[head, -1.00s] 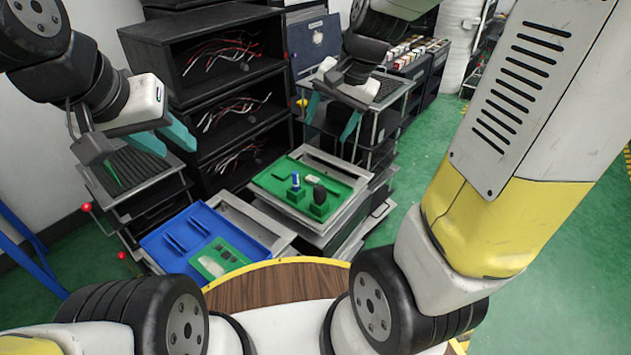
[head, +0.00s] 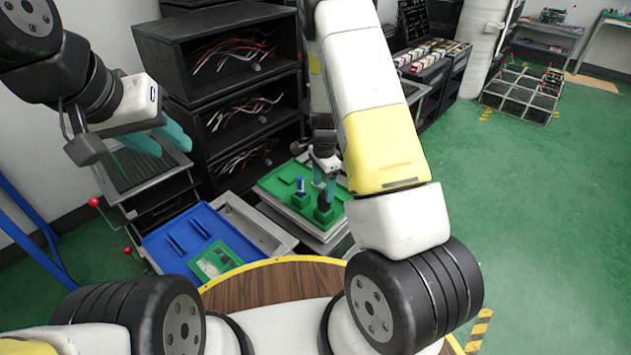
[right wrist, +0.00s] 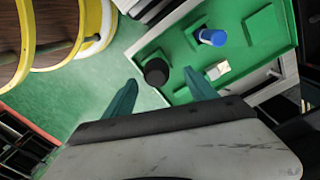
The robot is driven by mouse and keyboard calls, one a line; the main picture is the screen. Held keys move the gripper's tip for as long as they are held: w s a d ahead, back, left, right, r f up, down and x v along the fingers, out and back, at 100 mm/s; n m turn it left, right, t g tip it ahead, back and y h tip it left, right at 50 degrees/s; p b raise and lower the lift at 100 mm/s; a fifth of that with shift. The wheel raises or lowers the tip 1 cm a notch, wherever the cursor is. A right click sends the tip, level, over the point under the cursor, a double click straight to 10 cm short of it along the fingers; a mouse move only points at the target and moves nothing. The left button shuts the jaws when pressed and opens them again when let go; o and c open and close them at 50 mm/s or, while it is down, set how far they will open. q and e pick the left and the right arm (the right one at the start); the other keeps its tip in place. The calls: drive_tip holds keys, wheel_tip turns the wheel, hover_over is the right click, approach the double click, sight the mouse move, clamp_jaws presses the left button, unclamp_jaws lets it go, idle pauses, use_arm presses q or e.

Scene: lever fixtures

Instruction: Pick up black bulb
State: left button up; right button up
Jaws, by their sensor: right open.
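The black bulb (right wrist: 156,71) is round and dark and sits on the green tray (right wrist: 262,60) in the right wrist view. My left gripper (head: 162,140) is open and empty at the left, far from the bulb.
A blue tray (head: 170,245) lies left of the green one. Black racks with wires (head: 225,60) rise behind. Green floor at the right is open.

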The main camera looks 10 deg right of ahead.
sight(323, 195)
drive_tip(key=f, duration=0.6)
drive_tip(key=shift+s+f, duration=0.15)
drive_tip(key=shift+s, duration=0.25)
drive_tip(key=shift+c, duration=0.3)
drive_tip(key=c, duration=1.4)
